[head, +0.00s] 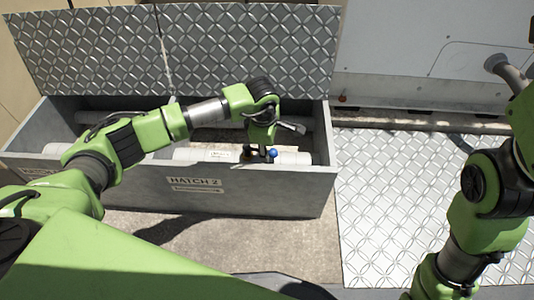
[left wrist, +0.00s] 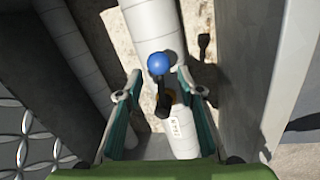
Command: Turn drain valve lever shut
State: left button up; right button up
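The drain valve lever is dark with a blue ball knob (left wrist: 157,64), and sits on a white pipe (left wrist: 154,28). In the left wrist view the lever lies in the gap between the two fingers of my left gripper (left wrist: 159,93), which stand wide apart, one on each side. No finger visibly touches it. In the head view the blue knob (head: 273,153) shows just right of my left gripper (head: 259,148), which points down into the open hatch box. The gripper and arm hide part of the valve. My right gripper is outside the picture; only its arm shows.
The grey hatch box (head: 120,198), labelled HATCH 2, has its tread-plate lid (head: 250,50) raised behind. Its wall (left wrist: 245,75) runs close to the right of the fingers in the wrist view. A closed tread-plate cover (head: 390,200) lies to the right.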

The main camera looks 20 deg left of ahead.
pick_arm(q)
jog(key=shift+f, duration=0.35)
